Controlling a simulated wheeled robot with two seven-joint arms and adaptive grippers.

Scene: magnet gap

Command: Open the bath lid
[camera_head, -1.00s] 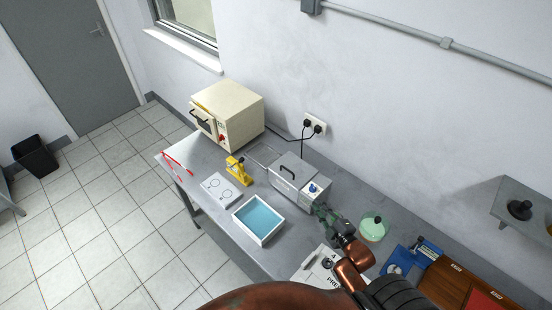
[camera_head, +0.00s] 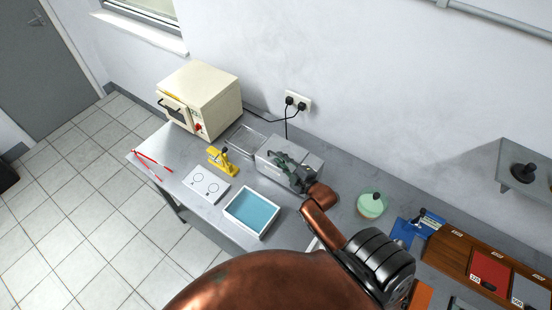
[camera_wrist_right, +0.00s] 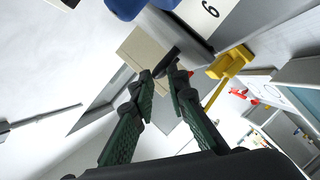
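The bath is a grey metal box (camera_head: 308,157) against the back of the bench, with its lid on top, lying flat as far as I can see. My right gripper (camera_head: 280,160) is over the lid and hides its handle in the head view. In the right wrist view, the dark handle (camera_wrist_right: 168,61) shows at the tips of my right gripper (camera_wrist_right: 161,82). The green fingers are apart; I cannot tell whether they touch the handle. My left gripper is not in view.
A cream oven (camera_head: 205,95) stands to the left. A yellow stand (camera_head: 222,161), a white plate with two circles (camera_head: 206,184) and a white tray of blue liquid (camera_head: 230,219) are in front. A green-lidded vessel (camera_head: 371,205) is to the right.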

